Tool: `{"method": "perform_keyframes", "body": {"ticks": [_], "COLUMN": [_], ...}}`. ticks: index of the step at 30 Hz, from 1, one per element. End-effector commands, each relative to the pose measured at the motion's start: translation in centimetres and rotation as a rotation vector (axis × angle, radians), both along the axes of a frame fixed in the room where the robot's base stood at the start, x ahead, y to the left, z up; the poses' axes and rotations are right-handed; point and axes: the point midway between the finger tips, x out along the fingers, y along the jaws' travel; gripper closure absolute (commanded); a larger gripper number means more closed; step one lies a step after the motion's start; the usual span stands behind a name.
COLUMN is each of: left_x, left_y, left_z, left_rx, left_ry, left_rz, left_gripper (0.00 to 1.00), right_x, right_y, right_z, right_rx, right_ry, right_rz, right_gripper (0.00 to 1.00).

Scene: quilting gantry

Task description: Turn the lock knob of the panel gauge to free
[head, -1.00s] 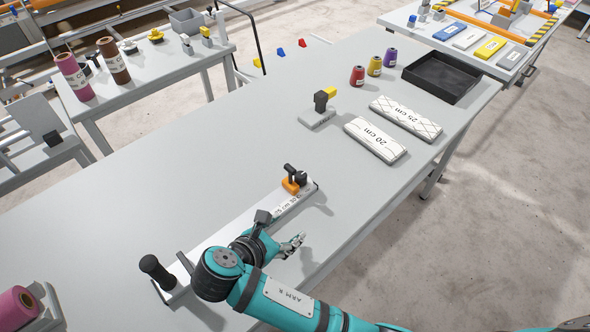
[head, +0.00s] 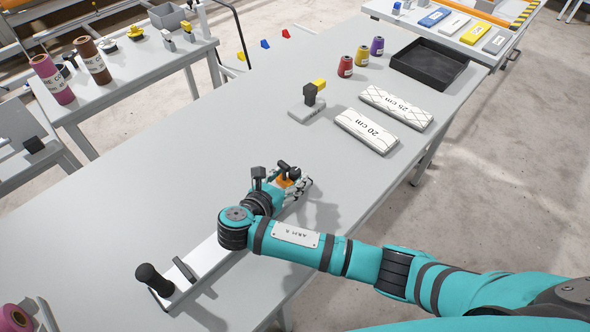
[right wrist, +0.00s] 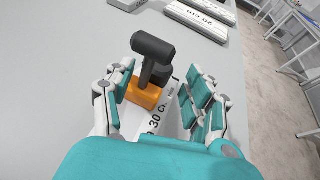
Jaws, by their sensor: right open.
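In the head view the right gripper (head: 290,188) partly hides the slider and the bar's far end. My left gripper is not in view.
A small stand with a yellow top (head: 308,103), three thread cones (head: 361,56) and a black tray (head: 430,63) also stand there. The table left of the gauge is clear.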

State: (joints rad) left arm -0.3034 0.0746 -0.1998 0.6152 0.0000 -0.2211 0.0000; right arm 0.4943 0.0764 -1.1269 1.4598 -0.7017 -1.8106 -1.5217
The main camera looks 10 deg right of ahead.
Motion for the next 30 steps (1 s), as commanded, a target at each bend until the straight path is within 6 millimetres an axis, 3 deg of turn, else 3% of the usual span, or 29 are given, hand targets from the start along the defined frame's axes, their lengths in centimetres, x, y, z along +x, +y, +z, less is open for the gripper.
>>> {"method": "perform_keyframes", "body": {"ticks": [7, 19, 30], "left_x": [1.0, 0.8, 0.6], "left_y": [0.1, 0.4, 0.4], "left_z": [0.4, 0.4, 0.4], "left_rx": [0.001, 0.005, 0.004], "left_ry": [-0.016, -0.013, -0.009], "left_rz": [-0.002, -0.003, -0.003], "left_gripper": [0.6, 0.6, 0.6], "right_x": [2.3, 2.8, 2.7], "right_y": [-2.1, -2.4, -2.4], "right_z": [-1.2, -1.5, -1.5], "right_rx": [-0.001, 0.002, 0.001], "right_ry": [-0.001, -0.001, -0.001], "right_rz": [-0.001, 0.0, 0.001], "right_gripper": [0.45, 0.47, 0.95]}}
